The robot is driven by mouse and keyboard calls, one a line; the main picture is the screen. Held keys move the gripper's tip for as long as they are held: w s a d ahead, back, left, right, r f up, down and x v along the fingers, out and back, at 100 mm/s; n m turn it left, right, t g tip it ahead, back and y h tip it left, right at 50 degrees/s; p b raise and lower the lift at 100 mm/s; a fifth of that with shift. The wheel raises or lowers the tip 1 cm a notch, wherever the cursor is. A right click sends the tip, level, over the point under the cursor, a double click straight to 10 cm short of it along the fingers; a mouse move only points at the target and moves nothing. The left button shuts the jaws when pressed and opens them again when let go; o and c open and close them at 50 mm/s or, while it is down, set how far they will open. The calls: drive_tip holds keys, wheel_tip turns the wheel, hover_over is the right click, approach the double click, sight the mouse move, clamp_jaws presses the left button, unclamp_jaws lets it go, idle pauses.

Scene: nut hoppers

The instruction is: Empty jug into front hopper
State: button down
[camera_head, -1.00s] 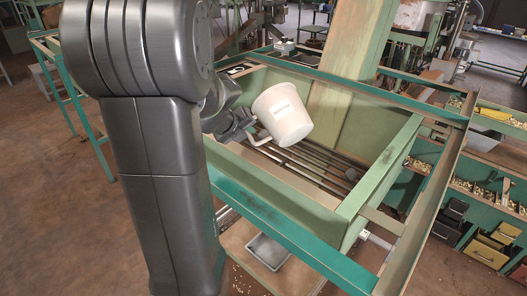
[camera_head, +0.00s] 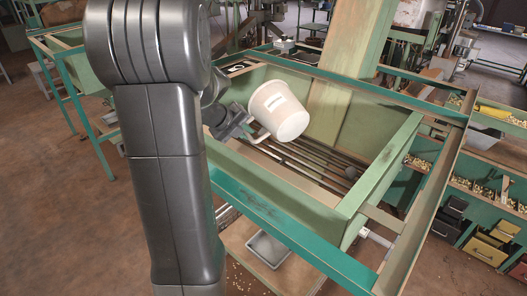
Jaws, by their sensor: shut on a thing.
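The white jug (camera_head: 277,111) with a small label is held above the green hopper (camera_head: 385,168) in the middle of the picture. It is tilted, with its open mouth away from view, so its contents are hidden. My gripper (camera_head: 240,128) is shut on the jug's handle at its lower left. The hopper's inside shows dark parallel bars and a small round dark thing on them at the right. No nuts are seen falling from the jug.
A grey tray (camera_head: 268,249) stands below the hopper's front edge. A teal rail (camera_head: 290,232) runs along the hopper's near side. Shelves with nuts and dark and yellow bins (camera_head: 487,249) stand at the right. Brown floor is open at the left.

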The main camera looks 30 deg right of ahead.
drive_tip(key=shift+w+f+g, duration=0.1)
drive_tip(key=shift+w+g, duration=0.1)
drive_tip(key=shift+g, duration=0.1)
drive_tip(key=shift+w+r+n+g, duration=0.15)
drive_tip(key=shift+r+n+g, duration=0.25)
drive_tip(key=shift+g, duration=0.3)
idle(0.4)
drive_tip(key=shift+w+f+n+g+h, duration=0.15)
drive_tip(key=shift+f+n+g+h, duration=0.25)
drive_tip(key=shift+f+g, duration=0.15)
idle(0.7)
drive_tip(key=shift+w+a+r+n+g+h, duration=0.1)
drive_tip(key=shift+w+r+n+g+h, duration=0.2)
drive_tip(key=shift+g, duration=0.25)
drive_tip(key=shift+w+r+n+g+h, duration=0.15)
drive_tip(key=shift+n+g+h, duration=0.15)
drive_tip(key=shift+n+g, duration=0.15)
idle(3.1)
